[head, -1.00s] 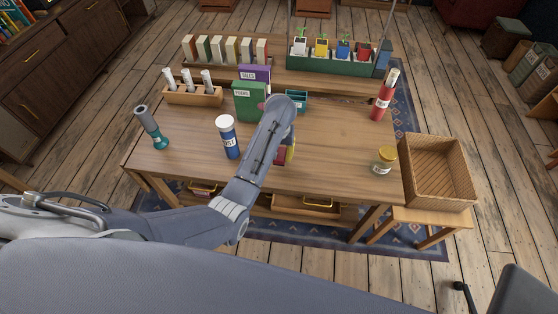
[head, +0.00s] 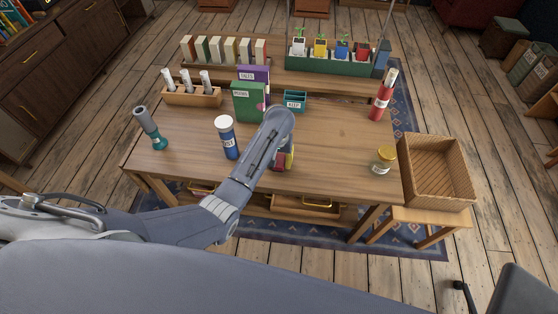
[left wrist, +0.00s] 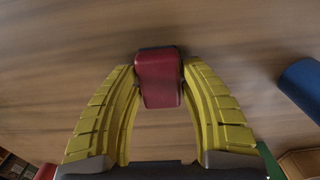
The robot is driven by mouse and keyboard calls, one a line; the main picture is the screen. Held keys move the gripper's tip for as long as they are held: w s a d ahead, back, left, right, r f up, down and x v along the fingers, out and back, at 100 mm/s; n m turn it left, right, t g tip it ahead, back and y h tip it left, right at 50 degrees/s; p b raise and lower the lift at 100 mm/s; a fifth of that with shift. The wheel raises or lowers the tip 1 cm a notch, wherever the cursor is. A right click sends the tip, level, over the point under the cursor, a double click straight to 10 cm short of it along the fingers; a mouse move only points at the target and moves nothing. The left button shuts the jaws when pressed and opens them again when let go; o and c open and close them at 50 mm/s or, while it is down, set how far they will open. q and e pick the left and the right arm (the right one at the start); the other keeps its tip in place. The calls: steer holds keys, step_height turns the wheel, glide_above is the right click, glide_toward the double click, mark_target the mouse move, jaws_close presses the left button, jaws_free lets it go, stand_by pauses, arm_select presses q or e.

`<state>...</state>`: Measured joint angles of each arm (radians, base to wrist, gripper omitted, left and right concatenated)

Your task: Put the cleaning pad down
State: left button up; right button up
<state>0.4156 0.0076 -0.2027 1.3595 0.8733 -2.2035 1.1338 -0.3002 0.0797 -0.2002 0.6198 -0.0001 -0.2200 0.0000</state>
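The cleaning pad is a small red block with a dark layer at its far end. It sits between the yellow fingertips in the left wrist view (left wrist: 160,82). In the head view its red side (head: 277,167) shows near the table's front edge, partly hidden by my left arm. My left gripper (head: 289,158) points down over the table, its yellow fingers closed against both sides of the pad. Whether the pad touches the wooden table (head: 335,150) cannot be told. My right gripper is not in view.
A blue bottle (head: 228,143) stands left of my left gripper. A green box (head: 247,103) and a teal tray (head: 294,101) are behind it. A yellow-lidded jar (head: 383,160), a red bottle (head: 381,100) and a wicker basket (head: 438,202) are at the right. The table between gripper and jar is clear.

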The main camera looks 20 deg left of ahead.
mark_target(279, 160)
arm_select(q)
steer(key=shift+o, duration=1.3)
steer(key=shift+r, duration=0.15)
steer(key=shift+r, duration=3.75)
